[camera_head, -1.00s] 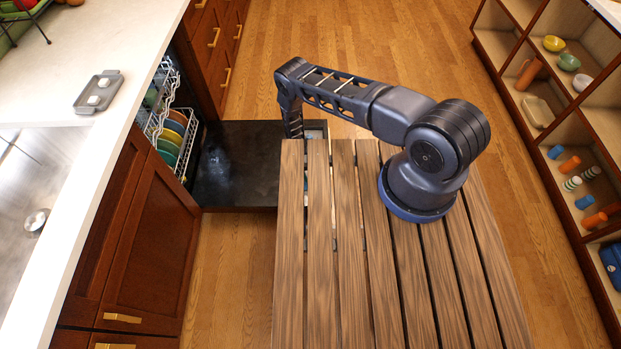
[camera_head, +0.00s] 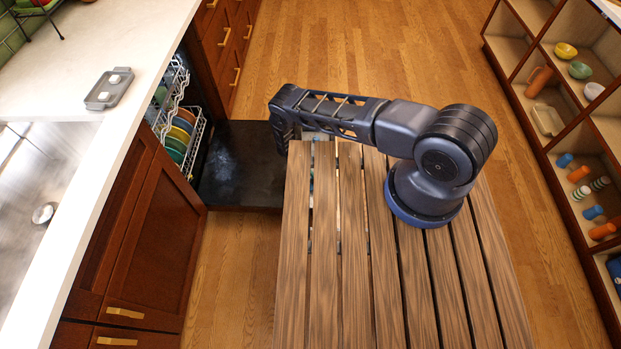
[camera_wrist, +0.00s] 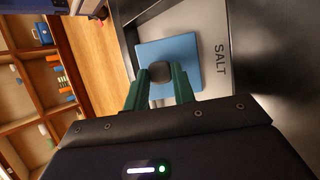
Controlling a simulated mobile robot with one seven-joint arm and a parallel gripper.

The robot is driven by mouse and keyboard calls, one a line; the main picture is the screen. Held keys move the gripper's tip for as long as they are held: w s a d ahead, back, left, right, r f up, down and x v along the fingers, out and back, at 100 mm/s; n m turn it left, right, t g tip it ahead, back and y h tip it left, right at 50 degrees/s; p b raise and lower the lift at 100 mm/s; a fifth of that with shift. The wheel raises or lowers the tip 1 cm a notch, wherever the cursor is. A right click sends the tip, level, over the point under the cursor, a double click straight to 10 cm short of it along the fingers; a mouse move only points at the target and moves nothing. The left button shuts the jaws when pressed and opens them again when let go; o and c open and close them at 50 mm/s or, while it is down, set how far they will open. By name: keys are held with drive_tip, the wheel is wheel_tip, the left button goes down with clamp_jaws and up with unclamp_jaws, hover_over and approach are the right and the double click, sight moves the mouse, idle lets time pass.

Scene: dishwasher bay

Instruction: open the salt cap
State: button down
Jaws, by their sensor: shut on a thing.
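The salt cap is a dark grey round knob (camera_wrist: 160,72) on a blue square plate (camera_wrist: 197,50) in the wrist view. A pale panel marked SALT (camera_wrist: 220,58) lies around the blue plate. My gripper (camera_wrist: 160,76) has green fingers on both sides of the knob and is shut on it. The knob sits over the blue plate, and I cannot tell whether it is seated or lifted. In the head view the gripper and the cap are hidden behind my arm and the slatted top.
The dishwasher door (camera_head: 240,165) is folded down, with racks of plates (camera_head: 180,135) beside it at left. A slatted wooden top (camera_head: 325,270) fills the foreground. Open shelves (camera_head: 560,120) stand at right. The white counter (camera_head: 120,130) runs along the left. Wooden floor lies between.

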drive_tip(key=c, duration=1.1)
unclamp_jaws()
drive_tip(key=shift+c, duration=0.2)
drive_tip(key=v, duration=1.1)
